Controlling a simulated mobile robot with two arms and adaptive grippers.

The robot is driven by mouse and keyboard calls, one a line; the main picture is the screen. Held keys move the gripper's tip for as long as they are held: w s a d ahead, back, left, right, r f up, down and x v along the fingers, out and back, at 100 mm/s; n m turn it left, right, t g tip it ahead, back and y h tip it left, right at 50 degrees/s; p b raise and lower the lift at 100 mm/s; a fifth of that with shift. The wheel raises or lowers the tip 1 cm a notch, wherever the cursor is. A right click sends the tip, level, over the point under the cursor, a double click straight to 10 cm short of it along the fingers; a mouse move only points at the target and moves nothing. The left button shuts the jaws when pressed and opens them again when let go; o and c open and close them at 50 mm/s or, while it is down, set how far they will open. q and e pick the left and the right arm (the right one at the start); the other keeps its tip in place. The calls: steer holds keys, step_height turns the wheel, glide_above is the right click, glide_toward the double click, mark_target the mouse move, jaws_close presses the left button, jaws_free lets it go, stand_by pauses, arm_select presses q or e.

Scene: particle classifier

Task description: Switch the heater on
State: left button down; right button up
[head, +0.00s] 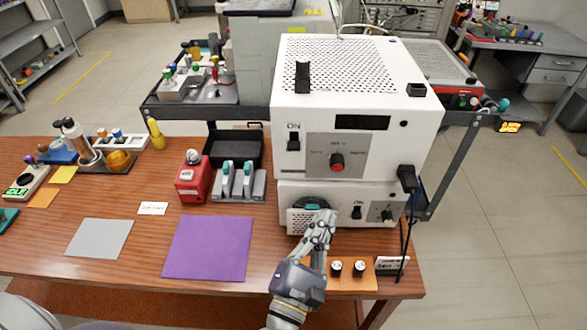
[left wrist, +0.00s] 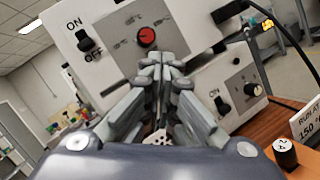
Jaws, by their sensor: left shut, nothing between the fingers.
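The white heater unit (head: 290,105) stands on the table's right part, with a dark display (head: 362,122) and a red knob (head: 337,161). Its black switch (head: 293,144), marked ON above, is on the front at left. The left wrist view shows this switch (left wrist: 86,41) between ON and OFF labels, and the red knob (left wrist: 147,37). A lower white box (head: 340,222) beneath has its own black switch (head: 357,211). My left gripper (head: 322,222) is shut and empty in front of the lower box, below the red knob. Its fingers (left wrist: 160,66) fill the middle of the left wrist view.
A black cable (head: 410,215) hangs at the right. A red device (head: 193,180) and a grey holder (head: 239,187) stand left. The purple mat (head: 208,248) is clear.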

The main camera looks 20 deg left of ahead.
mark_target(294, 154)
arm_select(q)
steer(key=a+n+y, duration=0.2)
steer(key=n, duration=0.1)
steer(key=s+a+n+y, duration=0.1)
steer(key=n+y, duration=0.2)
steer(key=n, duration=0.1)
steer(key=a+f+n+y, duration=0.1)
steer(key=a+n+y, duration=0.1)
steer(key=n, duration=0.2)
steer(key=shift+s+a+f+g+y, duration=0.1)
steer(key=shift+s+a+g+y, duration=0.2)
steer(key=shift+g, duration=0.1)
steer(key=shift+w, duration=0.1)
steer(key=p+x, duration=0.1)
steer(key=x, duration=0.2)
steer(key=p+x, duration=0.2)
steer(key=x, duration=0.2)
steer(key=p+x, duration=0.1)
steer(key=x, duration=0.2)
steer(key=shift+w+r, duration=0.1)
steer(key=shift+r, duration=0.25)
step_height(294, 154, up, 2)
steer(key=shift+r+p, duration=0.1)
steer(key=shift+p, duration=1.1)
steer(key=shift+s+r+p, duration=0.2)
steer(key=shift+r+p, duration=0.2)
steer(key=shift+r, duration=0.2)
